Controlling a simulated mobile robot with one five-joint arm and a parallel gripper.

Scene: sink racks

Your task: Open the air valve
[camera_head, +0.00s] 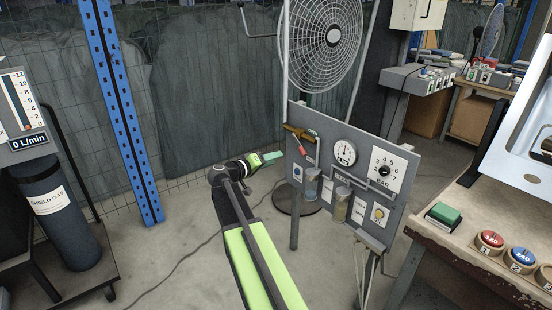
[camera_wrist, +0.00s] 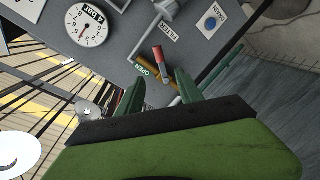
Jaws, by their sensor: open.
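The air valve is a brass fitting (camera_head: 298,132) with a red lever (camera_head: 309,138) at the upper left of a grey upright panel (camera_head: 325,125). My gripper (camera_head: 275,155) is open and empty, just left of the panel and a little below the valve. In the wrist view the red lever (camera_wrist: 158,54) stands just beyond the tips of my two green fingers (camera_wrist: 160,80), roughly in line with the gap. A label that appears to read OPEN (camera_wrist: 141,71) sits beside it. I cannot tell whether the fingers touch anything.
The panel carries a round gauge (camera_head: 343,152), a numbered BAR dial (camera_head: 384,171) and filter bowls (camera_head: 311,184). A pedestal fan (camera_head: 325,40) stands behind it. A workbench (camera_head: 480,245) with coloured buttons is at right, a gas cylinder (camera_head: 62,225) at left.

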